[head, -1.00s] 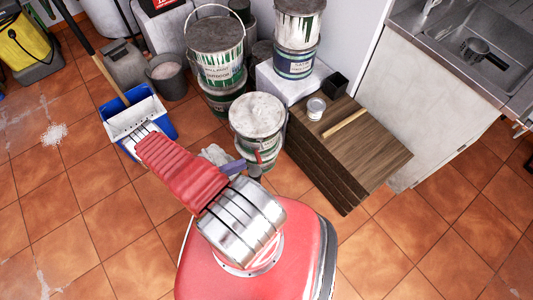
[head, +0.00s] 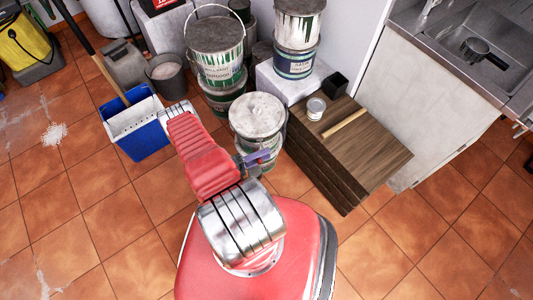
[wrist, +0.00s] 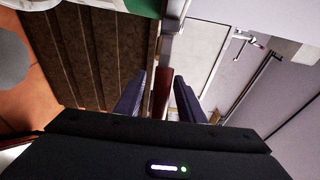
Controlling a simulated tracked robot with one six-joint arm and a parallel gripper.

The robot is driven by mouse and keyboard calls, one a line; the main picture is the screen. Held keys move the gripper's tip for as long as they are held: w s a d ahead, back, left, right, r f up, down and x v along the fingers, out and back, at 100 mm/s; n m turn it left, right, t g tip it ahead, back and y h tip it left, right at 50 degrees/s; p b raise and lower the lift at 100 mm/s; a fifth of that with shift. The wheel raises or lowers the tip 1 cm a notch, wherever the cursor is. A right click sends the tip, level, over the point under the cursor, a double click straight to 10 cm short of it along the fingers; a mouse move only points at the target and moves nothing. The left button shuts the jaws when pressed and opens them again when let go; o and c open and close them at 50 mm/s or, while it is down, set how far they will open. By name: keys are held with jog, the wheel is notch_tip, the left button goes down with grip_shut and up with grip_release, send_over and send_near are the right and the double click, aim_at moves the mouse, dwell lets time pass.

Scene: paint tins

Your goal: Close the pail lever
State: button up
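The pail (head: 257,117) with a pale, stained lid stands on the tiles just ahead of my arm in the head view. Part of its white and green side also shows at the top of the wrist view (wrist: 140,5). My gripper (head: 258,160) is low at the pail's near right side. In the wrist view its two dark fingers (wrist: 159,98) are apart, one on each side of the dark red lever (wrist: 162,92). Thin gaps seem to separate them from it. In the head view my gripper hides most of the lever.
A stack of brown boards (head: 380,160) lies close right of the pail, with a small tin (head: 316,108) on it. Stacked paint tins (head: 215,50) stand behind. A blue bucket (head: 140,140) is to the left. The near floor tiles (head: 110,220) are clear.

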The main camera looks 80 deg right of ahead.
jog(key=shift+x, duration=0.75)
jog(key=shift+c, duration=0.5)
grip_shut()
